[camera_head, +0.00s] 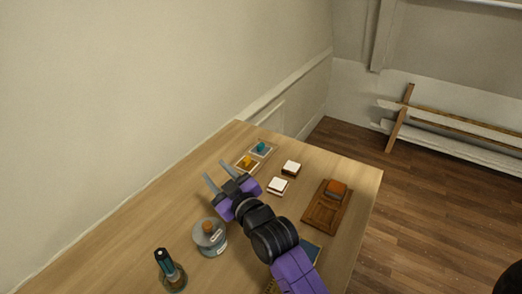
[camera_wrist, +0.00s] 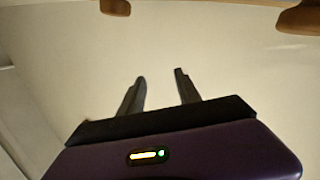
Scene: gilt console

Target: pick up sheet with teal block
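The teal block (camera_head: 261,147) sits on a pale grey sheet (camera_head: 268,153) at the far end of the wooden table, near the wall. My gripper (camera_head: 217,171) is raised over the table, to the left of the sheet in the head view, with its two fingers apart and nothing between them. The wrist view also shows my gripper (camera_wrist: 161,80) open and empty, facing a plain pale surface. The sheet and teal block are not recognisable in the wrist view.
A sheet with an orange-yellow block (camera_head: 248,161) lies just in front. Two white-topped blocks (camera_head: 291,167) (camera_head: 278,185) are to the right. A wooden board (camera_head: 322,215) bears an orange-brown item (camera_head: 337,188). A grey jar (camera_head: 211,242) and dark bottle (camera_head: 168,268) stand nearer.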

